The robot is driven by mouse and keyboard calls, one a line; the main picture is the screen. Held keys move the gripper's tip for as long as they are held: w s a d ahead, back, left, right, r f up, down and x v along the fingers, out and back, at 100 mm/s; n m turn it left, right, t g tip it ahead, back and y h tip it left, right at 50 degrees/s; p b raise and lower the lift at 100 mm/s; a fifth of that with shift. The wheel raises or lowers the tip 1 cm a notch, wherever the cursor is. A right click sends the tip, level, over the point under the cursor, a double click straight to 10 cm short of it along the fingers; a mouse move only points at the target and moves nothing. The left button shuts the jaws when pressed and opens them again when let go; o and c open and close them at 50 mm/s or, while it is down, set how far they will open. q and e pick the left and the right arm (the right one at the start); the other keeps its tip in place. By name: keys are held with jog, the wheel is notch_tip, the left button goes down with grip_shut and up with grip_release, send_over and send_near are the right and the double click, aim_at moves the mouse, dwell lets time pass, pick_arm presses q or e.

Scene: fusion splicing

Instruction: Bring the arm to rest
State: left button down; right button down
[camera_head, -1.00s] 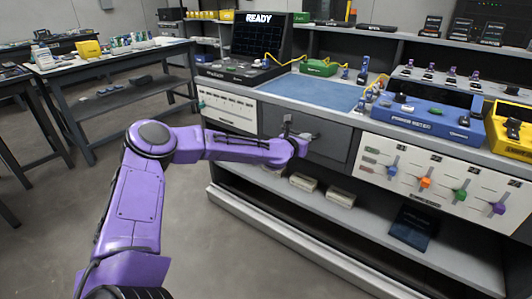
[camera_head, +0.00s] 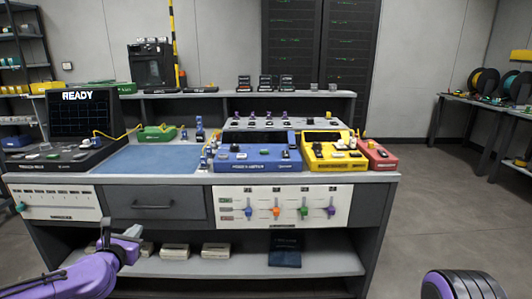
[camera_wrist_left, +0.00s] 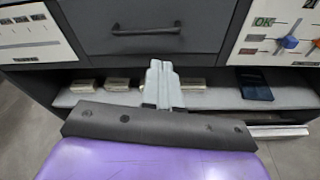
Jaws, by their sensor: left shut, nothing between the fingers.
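My left arm comes in at the lower left of the head view. Its left gripper (camera_head: 122,238) is in front of the bench, below the drawer front, and holds nothing. In the left wrist view the grey fingers (camera_wrist_left: 163,85) are together, with the lower shelf and the drawer beyond them. My right gripper is out of view; a dark rounded part at the lower right of the head view looks like part of my right arm.
The bench carries a READY screen unit (camera_head: 77,118), a blue mat (camera_head: 150,160), a blue power meter (camera_head: 255,158) and a yellow device (camera_head: 330,150). A drawer (camera_head: 155,206) is closed. The lower shelf (camera_head: 245,262) holds small boxes and a dark pouch. Floor at right is clear.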

pick_arm(q)
jog(key=s+d+f+m+g, duration=0.3)
jog(key=s+d+f+m, duration=0.3)
jog(key=f+m, duration=0.25)
jog(key=s+d+f+m+g, duration=0.3)
jog(key=s+d+f+m, duration=0.3)
jog(key=f, duration=0.3)
jog(key=s+f+m+g, duration=0.3)
jog(key=s+f+m, duration=0.45)
jog(key=s, duration=0.25)
jog(key=s+a+f+m+g+y+p, duration=0.1)
jog(key=s+f+m+g, duration=0.15)
jog(key=s, duration=0.65)
jog(key=s+f+m+g, duration=0.1)
jog(key=s+f+m, duration=0.25)
jog(key=s, duration=0.55)
notch_tip(320, 180, up, 14)
jog(key=w+p, duration=0.1)
jog(key=p, duration=1.3)
jog(key=shift+r, duration=0.25)
jog(key=shift+a, duration=0.1)
